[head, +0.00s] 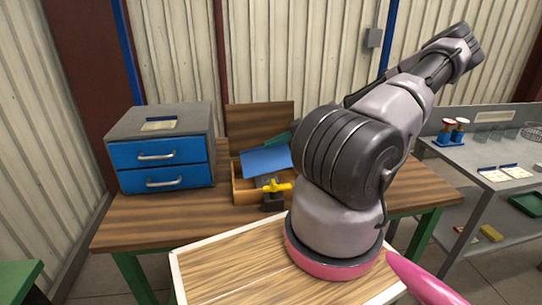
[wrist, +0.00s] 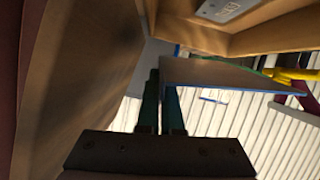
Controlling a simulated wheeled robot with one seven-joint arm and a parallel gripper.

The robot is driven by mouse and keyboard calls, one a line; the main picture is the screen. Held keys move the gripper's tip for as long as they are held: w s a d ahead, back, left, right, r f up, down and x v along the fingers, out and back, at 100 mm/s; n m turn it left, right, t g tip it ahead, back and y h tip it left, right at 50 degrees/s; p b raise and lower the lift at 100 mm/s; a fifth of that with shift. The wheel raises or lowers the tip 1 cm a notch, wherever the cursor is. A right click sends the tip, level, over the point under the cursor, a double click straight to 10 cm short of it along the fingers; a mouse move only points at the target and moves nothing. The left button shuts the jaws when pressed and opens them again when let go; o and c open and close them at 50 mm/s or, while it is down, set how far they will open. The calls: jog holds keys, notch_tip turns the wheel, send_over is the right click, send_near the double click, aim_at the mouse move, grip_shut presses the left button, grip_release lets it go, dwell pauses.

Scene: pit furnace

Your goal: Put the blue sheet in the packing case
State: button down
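The blue sheet (head: 265,161) is thin and flat and lies tilted over the open wooden packing case (head: 243,190) on the workbench. The case's raised lid (head: 259,121) stands behind it. In the wrist view the sheet (wrist: 232,77) shows nearly edge-on with a blue edge. My gripper's two teal fingers (wrist: 161,82) are close together at the sheet's end and appear shut on it. In the head view my arm hides most of the gripper; a teal part (head: 279,138) shows at the sheet's upper edge. Whether the sheet touches the case is unclear.
A grey cabinet with blue drawers (head: 158,165) stands left of the case. A yellow-handled valve (head: 276,187) stands in front of the case. A grey shelf (head: 490,150) with small items is at the right. The bench's front left is clear.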

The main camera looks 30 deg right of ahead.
aim_at(273, 154)
jog(key=shift+f, duration=1.9)
jog(key=shift+f, duration=0.15)
jog(key=shift+d+f, duration=0.1)
jog(key=shift+f, duration=0.3)
jog(key=c, duration=1.1)
grip_release()
jog(key=shift+r, duration=0.1)
